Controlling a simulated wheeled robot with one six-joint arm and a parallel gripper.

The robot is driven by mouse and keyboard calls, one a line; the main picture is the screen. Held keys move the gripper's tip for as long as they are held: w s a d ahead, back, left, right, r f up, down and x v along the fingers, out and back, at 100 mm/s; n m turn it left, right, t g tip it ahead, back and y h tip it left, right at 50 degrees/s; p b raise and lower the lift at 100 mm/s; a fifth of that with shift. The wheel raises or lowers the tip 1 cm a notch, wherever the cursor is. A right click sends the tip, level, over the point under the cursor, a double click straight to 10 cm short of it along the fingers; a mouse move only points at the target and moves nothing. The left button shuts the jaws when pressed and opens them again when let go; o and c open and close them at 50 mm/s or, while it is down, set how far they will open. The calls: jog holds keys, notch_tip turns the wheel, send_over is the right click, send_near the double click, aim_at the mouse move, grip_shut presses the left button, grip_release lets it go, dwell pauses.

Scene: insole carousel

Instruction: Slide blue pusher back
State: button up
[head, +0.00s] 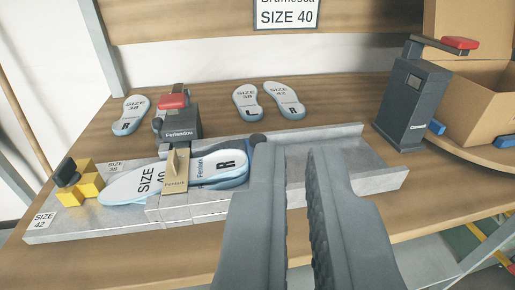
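My gripper (297,152) is open, its two grey fingers apart with nothing visible between them. It is over the right part of a grey metal track (378,170) on the table. A white and light-blue insole marked SIZE 40 R (122,187) lies along the track's left part, under a tan plate (175,182).
A yellow block (82,190) with a dark handle stands at the track's left end. A red-topped device (178,122) stands behind the track. Loose insoles (247,102) lie further back. A dark red-handled post (411,103) and a cardboard box (478,100) stand right, near blue pieces (435,127).

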jog(key=o, duration=0.3)
jog(key=shift+w+r, duration=0.1)
jog(key=shift+w, duration=0.05)
jog(key=o, duration=0.5)
jog(key=w+a+r+m+g, duration=0.1)
jog(key=w+r+m+g, duration=0.1)
jog(key=w+g, duration=0.5)
jog(key=w, duration=0.6)
jog(key=shift+r, duration=0.25)
jog(key=w+a+m+g, duration=0.35)
jog(key=w+g, duration=0.65)
jog(key=w, duration=0.4)
jog(key=f, duration=1.7)
jog(key=shift+s+d+f, duration=0.2)
jog(key=shift+s+d, duration=0.05)
jog(key=shift+d, duration=0.15)
jog(key=shift+c, duration=0.2)
grip_shut()
